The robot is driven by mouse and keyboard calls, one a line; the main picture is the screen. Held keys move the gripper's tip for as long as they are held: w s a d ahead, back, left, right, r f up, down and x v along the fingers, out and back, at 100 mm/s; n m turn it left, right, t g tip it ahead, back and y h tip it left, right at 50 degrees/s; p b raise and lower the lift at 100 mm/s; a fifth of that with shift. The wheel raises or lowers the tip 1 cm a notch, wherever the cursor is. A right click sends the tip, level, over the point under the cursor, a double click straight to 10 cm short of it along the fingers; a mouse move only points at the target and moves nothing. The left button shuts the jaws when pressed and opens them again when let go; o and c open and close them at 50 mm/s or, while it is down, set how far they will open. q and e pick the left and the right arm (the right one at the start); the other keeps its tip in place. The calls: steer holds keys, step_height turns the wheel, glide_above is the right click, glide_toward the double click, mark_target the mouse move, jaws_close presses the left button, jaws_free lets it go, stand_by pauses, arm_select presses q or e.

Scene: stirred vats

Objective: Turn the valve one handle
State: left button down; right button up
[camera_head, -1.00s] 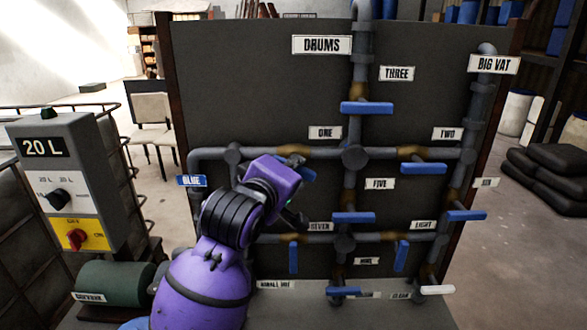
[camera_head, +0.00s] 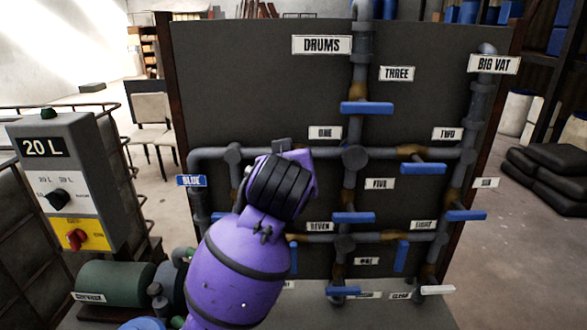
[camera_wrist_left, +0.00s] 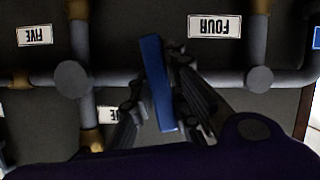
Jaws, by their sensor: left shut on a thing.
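The valve one handle (camera_wrist_left: 155,85) is a blue bar on the upper horizontal pipe. In the left wrist view, which is upside down, it stands steeply across the pipe, slightly tilted. My left gripper (camera_wrist_left: 160,75) is shut on it, a dark finger on each side. In the head view my purple wrist hides the handle and most of the gripper. The ONE label (camera_head: 325,133) shows above the pipe. The FOUR label (camera_wrist_left: 214,26) is close to the handle in the wrist view. My right gripper is not in view.
Other blue handles are close: valve three (camera_head: 367,108), valve two (camera_head: 423,169) and one below the FIVE label (camera_head: 353,217). A round pipe joint (camera_head: 355,158) lies to the right. A grey 20 L control box (camera_head: 65,180) stands at left.

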arm_select(q)
steer(key=shift+m+y, duration=0.6)
steer(key=shift+m, duration=0.1)
steer(key=c, duration=1.7)
jaws_free()
steer(key=shift+o, duration=0.2)
steer(key=v, duration=1.2)
